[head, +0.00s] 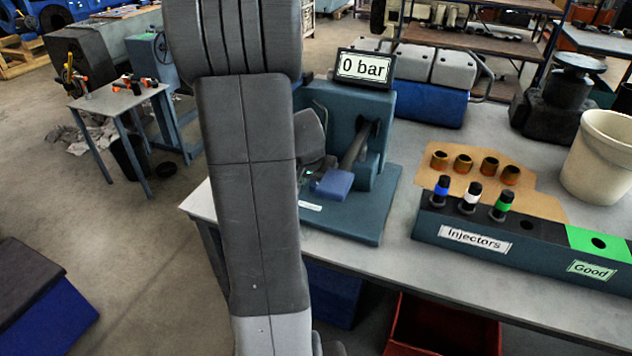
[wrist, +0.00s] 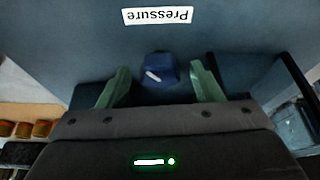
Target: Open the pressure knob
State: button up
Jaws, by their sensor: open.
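The pressure knob (wrist: 161,71) is a small dark blue knob with a white mark in the wrist view. It sits on a blue-grey panel below an upside-down "Pressure" label (wrist: 157,15). My gripper (wrist: 160,69) is open, with one green finger on each side of the knob. Gaps show between the fingers and the knob, so it is not gripped. In the head view, the test stand (head: 375,205) carries a display (head: 363,67) reading "0 bar". My arm hides part of the stand, and I cannot make out the knob there.
A blue lever end (head: 333,184) sticks out at the stand's front. An injector rack (head: 470,237) with several injectors stands to its right. Behind it lie brass-coloured cups on cardboard (head: 530,187), with a white bucket (head: 598,155) at far right. A red bin (head: 440,330) sits below the table.

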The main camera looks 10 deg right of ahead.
jog(key=shift+c, duration=0.5)
jog(key=c, duration=0.9)
jog(key=shift+r+n+p, duration=0.15)
jog(key=shift+n+p, duration=0.25)
jog(key=shift+p, duration=0.15)
jog(key=shift+d+n+t+y+p, duration=0.15)
jog(key=shift+n+t+y+p, duration=0.25)
jog(key=shift+n+p, duration=0.75)
jog(key=shift+d+n+y+b, duration=0.1)
jog(key=shift+n+y+b, duration=0.35)
jog(key=shift+n, duration=0.8)
jog(key=shift+n+y+b, duration=0.45)
jog(key=shift+n+b, duration=0.1)
jog(key=shift+n, duration=0.15)
